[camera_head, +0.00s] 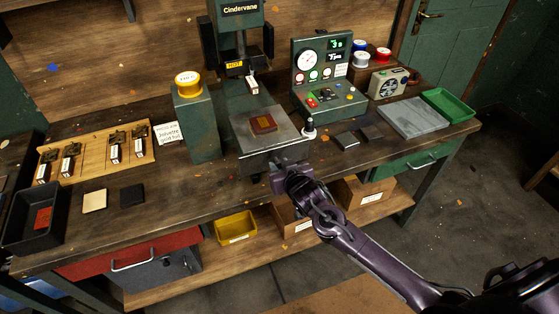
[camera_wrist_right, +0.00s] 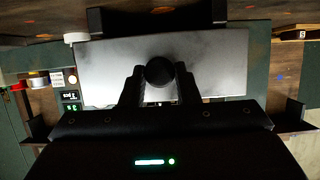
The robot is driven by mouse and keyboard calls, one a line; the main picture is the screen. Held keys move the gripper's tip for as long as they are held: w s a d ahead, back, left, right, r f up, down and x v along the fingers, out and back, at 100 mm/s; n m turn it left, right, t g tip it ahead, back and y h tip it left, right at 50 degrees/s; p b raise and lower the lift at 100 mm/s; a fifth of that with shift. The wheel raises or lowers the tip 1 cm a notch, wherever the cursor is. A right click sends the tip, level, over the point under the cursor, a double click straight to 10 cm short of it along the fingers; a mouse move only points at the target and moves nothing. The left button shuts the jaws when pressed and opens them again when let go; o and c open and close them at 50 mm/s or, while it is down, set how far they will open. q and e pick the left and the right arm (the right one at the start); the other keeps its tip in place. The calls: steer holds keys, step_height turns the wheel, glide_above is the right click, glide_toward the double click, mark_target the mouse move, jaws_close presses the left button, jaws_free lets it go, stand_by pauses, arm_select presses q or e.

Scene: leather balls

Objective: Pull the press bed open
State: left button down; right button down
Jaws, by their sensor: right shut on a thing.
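The press (camera_head: 236,22) is a dark green machine labelled Cindervane at the back of the bench. Its press bed (camera_head: 285,121) is a grey metal plate below the head, reaching forward to the bench's front edge. A red-brown leather piece (camera_head: 263,123) lies on it. My right gripper (camera_head: 284,168) is at the bed's front edge. In the right wrist view, the right gripper (camera_wrist_right: 159,82) is shut on a round dark knob (camera_wrist_right: 159,69), in front of a grey plate (camera_wrist_right: 215,62). The gripper hides the knob in the head view. My left gripper is not in view.
A green post with a yellow-topped button (camera_head: 188,84) stands left of the bed. Drawers and a yellow bin (camera_head: 236,229) are below.

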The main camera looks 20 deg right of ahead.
stand_by(0.3)
steer(key=c, duration=1.1)
jaws_free()
steer(key=shift+s, duration=0.1)
steer(key=b+v, duration=0.1)
steer(key=v, duration=0.6)
steer(key=shift+s+r+b, duration=0.15)
steer(key=shift+s+b, duration=0.15)
